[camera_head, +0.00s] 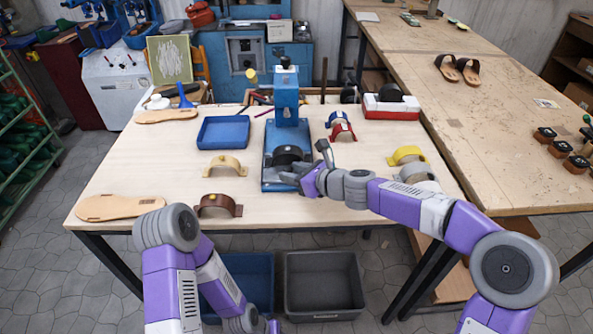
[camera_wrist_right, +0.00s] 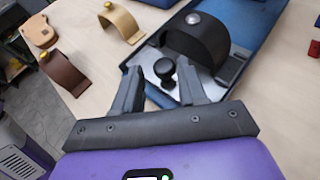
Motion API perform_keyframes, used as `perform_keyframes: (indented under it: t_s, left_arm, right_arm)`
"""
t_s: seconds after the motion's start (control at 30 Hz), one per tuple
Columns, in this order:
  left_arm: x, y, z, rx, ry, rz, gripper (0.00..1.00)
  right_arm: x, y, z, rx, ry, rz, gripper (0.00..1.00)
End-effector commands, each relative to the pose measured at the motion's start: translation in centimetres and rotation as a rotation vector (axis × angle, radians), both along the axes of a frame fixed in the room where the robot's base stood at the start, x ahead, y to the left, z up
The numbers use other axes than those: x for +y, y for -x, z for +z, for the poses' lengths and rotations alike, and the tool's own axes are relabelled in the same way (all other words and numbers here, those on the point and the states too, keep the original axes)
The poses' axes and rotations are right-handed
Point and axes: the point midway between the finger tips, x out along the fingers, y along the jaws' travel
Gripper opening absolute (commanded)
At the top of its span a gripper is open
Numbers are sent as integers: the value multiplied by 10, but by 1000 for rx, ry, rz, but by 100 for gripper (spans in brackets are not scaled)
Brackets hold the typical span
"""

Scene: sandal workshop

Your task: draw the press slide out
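The blue press (camera_head: 286,98) stands in the middle of the light worktable. Its slide, a metal plate (camera_wrist_right: 150,72) with a black knob (camera_wrist_right: 165,68) at the front, sits in the blue base (camera_head: 268,183). A black curved piece (camera_wrist_right: 205,42) with a silver stud lies over the slide; it also shows in the head view (camera_head: 287,154). My right gripper (camera_wrist_right: 160,74) is open at the front of the slide. The knob shows between its fingertips, with gaps at both sides. In the head view the right gripper (camera_head: 288,174) partly covers the base's front. My left gripper's fingers are out of frame.
A blue tray (camera_head: 223,147) and tan and brown straps (camera_head: 224,168) lie left of the press. Red, yellow and grey straps (camera_head: 407,155) lie to the right. Foot-shaped soles (camera_head: 118,208) lie at the left. The table between press and front edge is clear.

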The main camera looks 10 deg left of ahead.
Motion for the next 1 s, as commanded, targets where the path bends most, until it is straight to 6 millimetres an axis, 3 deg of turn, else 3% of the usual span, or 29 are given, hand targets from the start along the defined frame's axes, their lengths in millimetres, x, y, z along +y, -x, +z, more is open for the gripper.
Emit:
perform_keyframes:
  t_s: [0.37, 0.8, 1.0]
  left_arm:
    - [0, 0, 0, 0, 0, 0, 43]
    - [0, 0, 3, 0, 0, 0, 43]
    - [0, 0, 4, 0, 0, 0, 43]
  right_arm:
    - [-4, 0, 2, -2, 1, -6, 50]
    - [-50, 33, 26, -3, 2, -5, 50]
    - [-58, 40, 29, -1, 1, -3, 50]
